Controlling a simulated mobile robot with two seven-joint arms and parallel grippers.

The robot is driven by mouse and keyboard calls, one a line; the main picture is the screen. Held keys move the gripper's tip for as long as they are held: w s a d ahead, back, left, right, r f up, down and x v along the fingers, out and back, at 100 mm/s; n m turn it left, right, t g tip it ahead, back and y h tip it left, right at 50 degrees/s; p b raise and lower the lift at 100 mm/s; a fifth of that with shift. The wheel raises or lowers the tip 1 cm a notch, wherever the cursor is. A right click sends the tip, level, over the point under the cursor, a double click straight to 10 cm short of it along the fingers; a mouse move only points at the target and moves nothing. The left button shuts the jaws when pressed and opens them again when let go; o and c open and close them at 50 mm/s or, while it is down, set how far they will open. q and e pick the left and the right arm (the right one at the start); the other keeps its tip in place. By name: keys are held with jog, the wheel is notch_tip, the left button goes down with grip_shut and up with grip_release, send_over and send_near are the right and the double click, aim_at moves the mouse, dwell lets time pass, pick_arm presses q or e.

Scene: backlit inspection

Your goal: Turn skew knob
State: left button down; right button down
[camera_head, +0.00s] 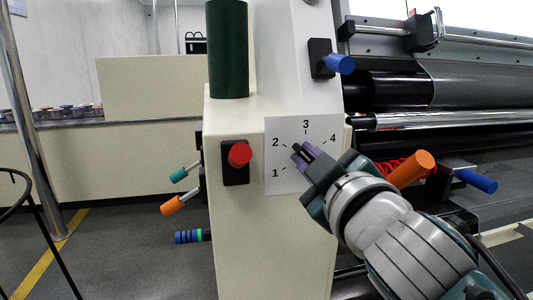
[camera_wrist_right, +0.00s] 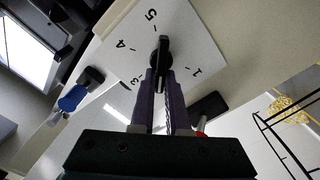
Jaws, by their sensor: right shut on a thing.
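The skew knob (camera_head: 297,147) is a small black pointer knob on a white dial plate (camera_head: 277,128) marked with numbers, on the front of the cream machine housing. Its visible tip points up-left, close to the 2 mark. My right gripper (camera_head: 306,153) comes in from the lower right and is shut on the knob. In the right wrist view the black knob (camera_wrist_right: 163,50) sticks out beyond the purple fingers of my right gripper (camera_wrist_right: 161,80), its lower part between them. The fingers hide part of the dial. My left gripper does not show.
A red button (camera_head: 240,154) sits just left of the dial, and a blue-handled knob (camera_head: 340,64) is above right. Teal (camera_head: 178,175) and orange (camera_head: 172,206) levers stick out at left. An orange cylinder (camera_head: 412,169) and a blue handle (camera_head: 478,180) lie right, near my forearm.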

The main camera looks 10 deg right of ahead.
jog(key=shift+a+f+n, duration=0.15)
jog(key=shift+f+n, duration=0.05)
jog(key=shift+n, duration=1.3)
jog(key=c, duration=0.9)
grip_release()
jog(key=s, duration=1)
jog(key=shift+d+p, duration=0.25)
jog(key=shift+p, duration=0.05)
